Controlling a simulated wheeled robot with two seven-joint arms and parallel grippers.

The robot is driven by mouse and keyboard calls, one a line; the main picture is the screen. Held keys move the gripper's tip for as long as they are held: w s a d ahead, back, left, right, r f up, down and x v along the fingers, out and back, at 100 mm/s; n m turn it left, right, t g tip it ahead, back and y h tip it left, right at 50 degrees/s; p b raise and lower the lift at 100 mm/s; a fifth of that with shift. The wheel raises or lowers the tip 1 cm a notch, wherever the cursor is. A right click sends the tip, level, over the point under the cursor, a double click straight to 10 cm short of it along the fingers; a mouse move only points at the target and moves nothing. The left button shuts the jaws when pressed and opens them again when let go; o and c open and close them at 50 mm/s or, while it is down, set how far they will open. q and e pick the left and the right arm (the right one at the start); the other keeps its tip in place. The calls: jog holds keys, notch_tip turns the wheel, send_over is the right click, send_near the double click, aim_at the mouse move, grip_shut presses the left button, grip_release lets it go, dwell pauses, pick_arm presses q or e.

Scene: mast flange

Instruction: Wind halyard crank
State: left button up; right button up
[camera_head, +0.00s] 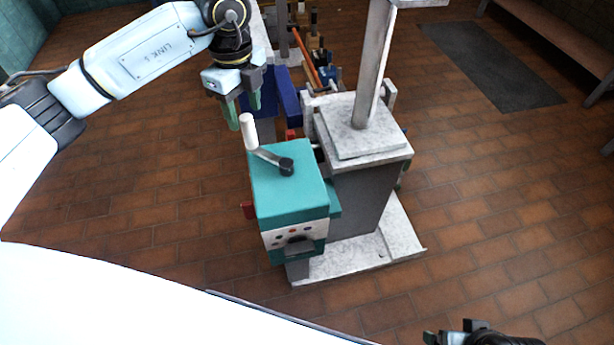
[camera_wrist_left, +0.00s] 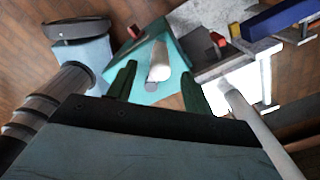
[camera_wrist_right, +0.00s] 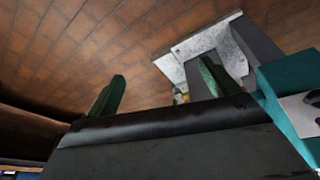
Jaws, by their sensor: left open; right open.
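The halyard crank is a grey arm (camera_head: 268,156) with a white upright handle (camera_head: 248,131), pivoting on a dark hub (camera_head: 286,166) on top of a teal box (camera_head: 290,195). My right gripper (camera_head: 432,338) is at the bottom edge of the head view, mostly cut off. In the right wrist view its fingers (camera_wrist_right: 162,85) are open and empty.
A grey pedestal (camera_head: 362,190) with a pale mast (camera_head: 374,65) stands right of the teal box on a white base plate (camera_head: 400,235). A cluttered bench (camera_head: 290,50) lies behind. A dark mat (camera_head: 490,65) and a bench (camera_head: 560,35) are at the right. Brick floor is clear around.

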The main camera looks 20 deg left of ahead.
aim_at(245, 117)
pick_arm(q)
notch_tip(245, 117, down, 3)
jog(key=shift+r+b, duration=0.2)
jog(key=shift+b, duration=0.8)
jog(key=shift+f+b, duration=0.6)
jog(key=shift+f, duration=0.05)
jog(key=shift+f+b, duration=0.45)
jog(key=shift+f, duration=0.1)
jog(key=shift+c, duration=0.5)
jog(key=c, duration=1)
pick_arm(e)
jog(key=w+a+r+t+y, duration=0.2)
jog(key=w+a+r+t, duration=0.2)
jog(key=w+r+t, duration=0.2)
notch_tip(245, 117, up, 3)
jog(key=shift+w+a+r+t, duration=0.2)
jog(key=shift+w+a+t, duration=0.15)
jog(key=shift+w, duration=0.6)
